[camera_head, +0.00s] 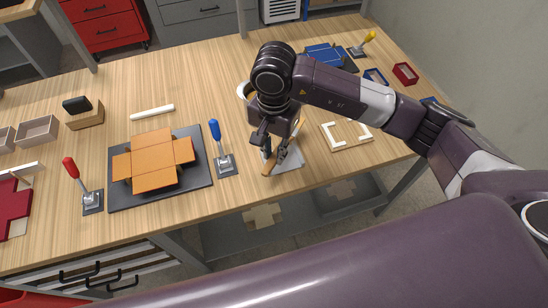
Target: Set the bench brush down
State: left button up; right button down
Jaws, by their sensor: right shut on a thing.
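The bench brush (269,168) shows as a slim light-wood piece under my right gripper, near the front edge of the bench. My right gripper (267,150) points down and is shut on the brush. The gripper hides part of the brush, and I cannot tell whether the brush touches the pad. My left gripper is not in view.
Left of the brush stand a blue-handled clamp (223,165) and an orange box blank (153,155) on a dark plate (200,196). A white corner frame (327,137) lies to the right. A white cup (242,90) is partly hidden behind my gripper. The bench's front edge is close.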

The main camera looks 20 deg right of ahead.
notch_tip(320, 180, down, 5)
jog(key=shift+r+p, duration=0.1)
jog(key=shift+p, duration=0.5)
jog(key=shift+f, duration=0.25)
jog(key=c, duration=1.8)
grip_release()
jog(key=shift+r, duration=0.1)
notch_tip(320, 180, up, 11)
jog(key=b, duration=0.4)
jog(key=shift+w, duration=0.1)
jog(key=shift+r, duration=0.55)
